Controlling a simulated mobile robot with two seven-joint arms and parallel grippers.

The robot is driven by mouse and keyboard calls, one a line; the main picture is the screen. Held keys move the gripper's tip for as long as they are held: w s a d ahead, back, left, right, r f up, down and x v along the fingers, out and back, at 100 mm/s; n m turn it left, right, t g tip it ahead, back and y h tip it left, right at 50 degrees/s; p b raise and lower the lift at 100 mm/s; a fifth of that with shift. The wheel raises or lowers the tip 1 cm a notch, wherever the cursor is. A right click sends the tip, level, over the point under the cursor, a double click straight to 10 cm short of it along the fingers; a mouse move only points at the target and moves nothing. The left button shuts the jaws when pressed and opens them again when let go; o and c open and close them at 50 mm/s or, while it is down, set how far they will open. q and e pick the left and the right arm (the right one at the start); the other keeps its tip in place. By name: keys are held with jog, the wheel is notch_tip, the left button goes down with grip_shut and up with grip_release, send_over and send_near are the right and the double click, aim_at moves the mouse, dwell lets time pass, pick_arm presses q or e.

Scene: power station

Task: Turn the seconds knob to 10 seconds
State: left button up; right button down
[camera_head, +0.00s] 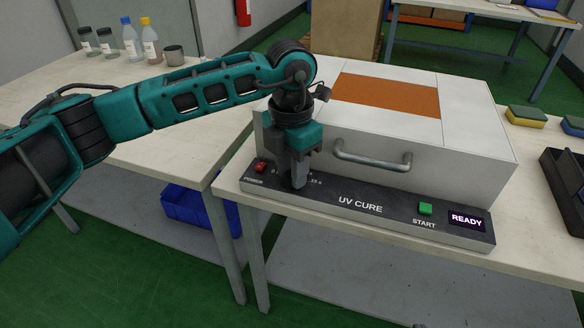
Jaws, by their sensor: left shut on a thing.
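The UV cure machine (470,120) is a white box with an orange top panel and a grey front handle (372,160). Its dark control strip (380,208) runs along the front. My left gripper (297,184) points down at the left part of this strip, shut on the seconds knob. The gripper hides the knob and most of its dial; a "25 s" mark shows just to its right. A red switch (261,167) is left of the gripper. A green START button (425,208) and a display (467,219) reading READY are at the right. My right gripper is not in view.
The machine stands on a pale table (510,195). Sponges (525,117) and a dark tray (566,185) are on its right. Bottles (150,42) and a metal cup (173,55) stand on the left table. A blue bin (196,208) sits below.

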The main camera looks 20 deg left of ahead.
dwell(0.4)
pick_arm(q)
jog(key=o, duration=1.1)
jog(key=shift+c, duration=0.2)
notch_tip(320, 180, up, 13)
jog(key=p, duration=0.2)
jog(key=shift+a, duration=0.1)
